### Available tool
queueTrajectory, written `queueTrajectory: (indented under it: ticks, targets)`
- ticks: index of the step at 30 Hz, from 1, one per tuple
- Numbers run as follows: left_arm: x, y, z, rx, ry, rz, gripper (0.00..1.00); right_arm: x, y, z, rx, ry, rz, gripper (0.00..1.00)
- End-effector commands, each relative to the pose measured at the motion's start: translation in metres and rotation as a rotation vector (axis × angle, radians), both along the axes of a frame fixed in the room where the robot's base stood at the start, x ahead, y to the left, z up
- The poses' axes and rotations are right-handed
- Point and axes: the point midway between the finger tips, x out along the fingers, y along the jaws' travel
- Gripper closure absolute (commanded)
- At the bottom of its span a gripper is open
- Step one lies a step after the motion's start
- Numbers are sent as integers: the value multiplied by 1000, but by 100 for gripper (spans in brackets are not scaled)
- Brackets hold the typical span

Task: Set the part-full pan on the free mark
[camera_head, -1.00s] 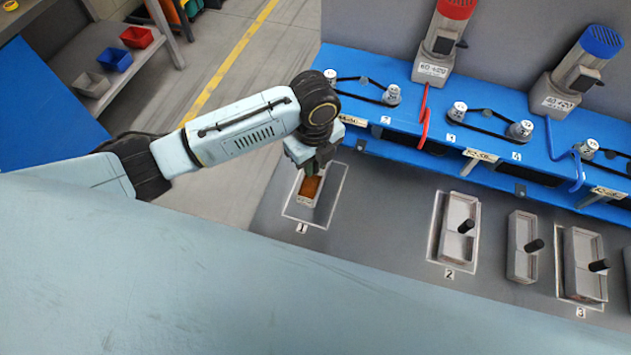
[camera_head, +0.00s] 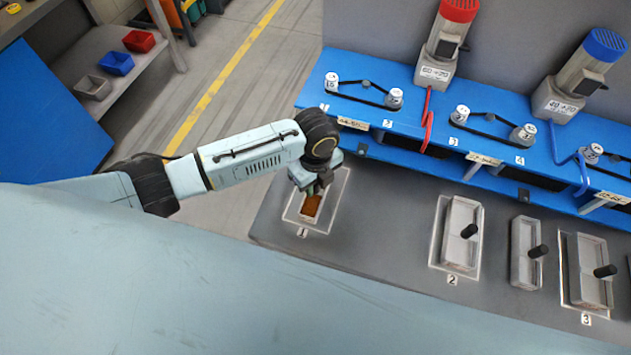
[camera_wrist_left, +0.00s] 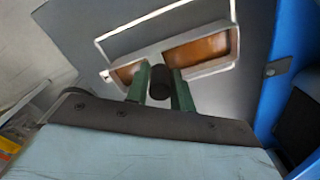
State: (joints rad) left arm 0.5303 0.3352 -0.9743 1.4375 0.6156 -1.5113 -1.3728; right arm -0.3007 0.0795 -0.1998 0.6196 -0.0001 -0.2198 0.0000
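The part-full pan (camera_head: 311,206), a narrow grey box with brown filling, is over the outlined mark numbered 1 (camera_head: 291,215). I cannot tell whether it touches the bench. In the left wrist view the pan (camera_wrist_left: 210,67) shows brown filling on both sides of its black upright handle (camera_wrist_left: 160,83). My left gripper (camera_head: 316,184) is above the pan. Its green fingers (camera_wrist_left: 161,84) are close on both sides of the handle and look shut on it. The gripper hides the pan's far part in the head view. My right gripper is not in view.
Grey pans with black handles stand on mark 2 (camera_head: 459,234), on mark 3 (camera_head: 588,271) and, unmarked, between them (camera_head: 523,254). The blue machine frame (camera_head: 400,118) with motors and belts runs behind. The grey bench (camera_head: 385,230) is clear between marks 1 and 2.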

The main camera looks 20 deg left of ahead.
Motion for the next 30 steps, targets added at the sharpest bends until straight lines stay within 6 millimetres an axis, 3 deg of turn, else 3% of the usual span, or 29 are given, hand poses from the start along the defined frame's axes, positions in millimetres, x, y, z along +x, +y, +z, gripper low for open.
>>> queueTrajectory:
  ticks: [4,14,17,30]
  targets:
    - [0,0,0,0,0,0,58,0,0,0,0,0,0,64]
    - [0,0,4,-1,-1,0,58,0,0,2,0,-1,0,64]
    - [1,0,16,-1,-3,-1,58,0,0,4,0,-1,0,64]
    - [1,0,104,-2,-2,0,58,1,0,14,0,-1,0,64]
